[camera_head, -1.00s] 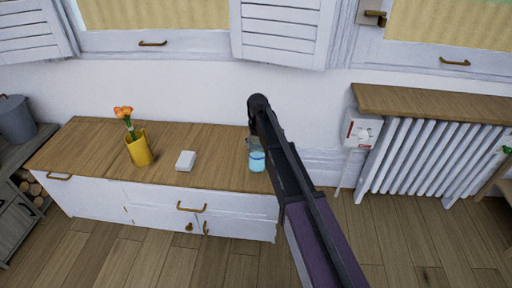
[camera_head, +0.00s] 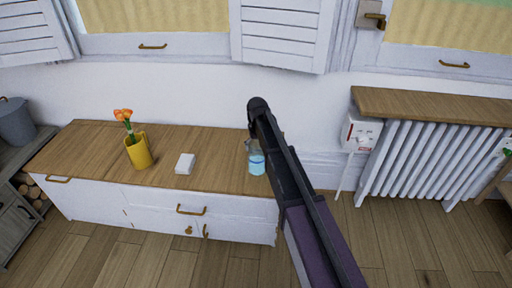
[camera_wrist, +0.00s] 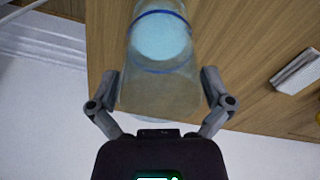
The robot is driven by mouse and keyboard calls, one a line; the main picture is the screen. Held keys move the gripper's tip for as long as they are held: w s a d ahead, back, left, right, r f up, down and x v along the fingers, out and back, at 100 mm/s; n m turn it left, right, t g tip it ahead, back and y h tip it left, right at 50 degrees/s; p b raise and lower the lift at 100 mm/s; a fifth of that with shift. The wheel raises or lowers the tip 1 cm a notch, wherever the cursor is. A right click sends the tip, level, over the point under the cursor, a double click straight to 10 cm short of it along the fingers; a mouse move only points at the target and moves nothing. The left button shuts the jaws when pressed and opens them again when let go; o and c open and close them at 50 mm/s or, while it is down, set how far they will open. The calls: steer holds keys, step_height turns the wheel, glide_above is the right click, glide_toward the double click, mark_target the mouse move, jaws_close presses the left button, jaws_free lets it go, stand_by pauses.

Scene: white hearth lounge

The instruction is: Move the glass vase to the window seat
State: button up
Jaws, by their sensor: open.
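The glass vase (camera_head: 257,163) is clear with light blue in its lower part. It stands at the right end of a low wooden-topped cabinet in the head view, partly hidden by my arm. In the wrist view the vase (camera_wrist: 160,60) fills the upper middle, with a dark blue ring around it. My gripper (camera_wrist: 160,84) is open, with one finger on each side of the vase's near part. I cannot tell whether the fingers touch the glass. The gripper's fingers are hidden behind my arm in the head view.
The cabinet top (camera_head: 215,152) also holds a small white box (camera_head: 185,163) and a yellow vase (camera_head: 139,152) with orange flowers. A radiator (camera_head: 430,160) with a wooden shelf (camera_head: 430,106) stands to the right. Bare wood floor lies in front.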

steer(key=shift+r, duration=0.15)
step_height(320, 180, up, 12)
steer(key=p, duration=1.2)
stand_by(0.7)
steer(key=s+d+m, duration=0.4)
steer(key=s+d, duration=1.8)
steer(key=s, duration=0.4)
steer(key=shift+d, duration=0.3)
steer(key=shift+c, duration=0.2)
